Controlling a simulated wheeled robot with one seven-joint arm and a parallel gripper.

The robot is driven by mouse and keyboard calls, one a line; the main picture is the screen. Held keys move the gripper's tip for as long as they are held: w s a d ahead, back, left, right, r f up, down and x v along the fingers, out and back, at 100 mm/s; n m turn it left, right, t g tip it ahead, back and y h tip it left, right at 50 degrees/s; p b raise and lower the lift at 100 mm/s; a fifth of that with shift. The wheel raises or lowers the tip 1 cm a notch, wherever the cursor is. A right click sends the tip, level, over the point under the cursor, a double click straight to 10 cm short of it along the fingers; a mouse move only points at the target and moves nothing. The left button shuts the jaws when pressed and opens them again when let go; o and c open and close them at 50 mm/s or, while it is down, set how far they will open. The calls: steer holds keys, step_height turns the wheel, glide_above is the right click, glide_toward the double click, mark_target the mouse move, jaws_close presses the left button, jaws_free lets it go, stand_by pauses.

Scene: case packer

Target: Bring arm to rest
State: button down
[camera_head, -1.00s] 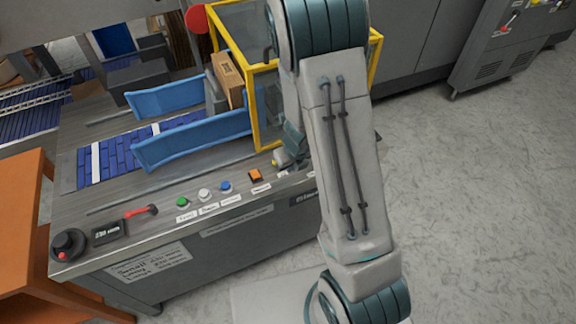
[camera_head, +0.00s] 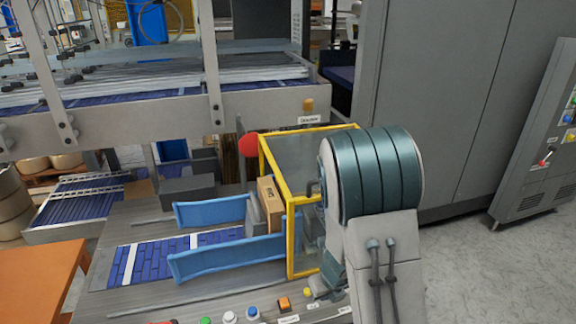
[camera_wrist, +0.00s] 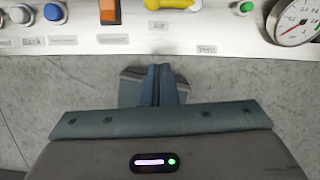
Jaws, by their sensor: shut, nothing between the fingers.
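My gripper (camera_wrist: 160,84) shows in the wrist view with its two grey-blue fingers together and nothing between them. It hangs over the floor strip just in front of the control panel's edge, close to the yellow Air handle (camera_wrist: 170,4) but apart from it in the picture. In the head view my arm (camera_head: 372,180) is bent, its teal joint in front of the yellow-framed guard's right side.
The panel carries an orange switch (camera_wrist: 110,12), a blue button (camera_wrist: 54,12) and a gauge (camera_wrist: 294,20). A brown carton (camera_head: 270,205) stands between blue guide rails (camera_head: 225,260) at the yellow guard (camera_head: 291,240). A grey cabinet (camera_head: 440,110) stands behind.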

steer(key=s+a+r+n+y, duration=0.1)
steer(key=s+a+r+n, duration=0.15)
steer(key=r+n, duration=0.6)
steer(key=s+a+r+n+y, duration=0.2)
steer(key=s+r+n, duration=0.2)
steer(key=r+n, duration=0.4)
steer(key=s+d+r+n+h, duration=0.2)
steer(key=s+n, duration=0.3)
steer(key=n, duration=0.3)
steer(key=s+d+r+n+h, duration=0.1)
steer(key=s+d+r+n, duration=0.2)
steer(key=s+r+n, duration=0.2)
steer(key=s+n, duration=0.1)
steer(key=n, duration=0.2)
steer(key=shift+d+r+t+h, duration=0.15)
steer(key=shift+r+t+h, duration=0.15)
steer(key=shift+h, duration=0.1)
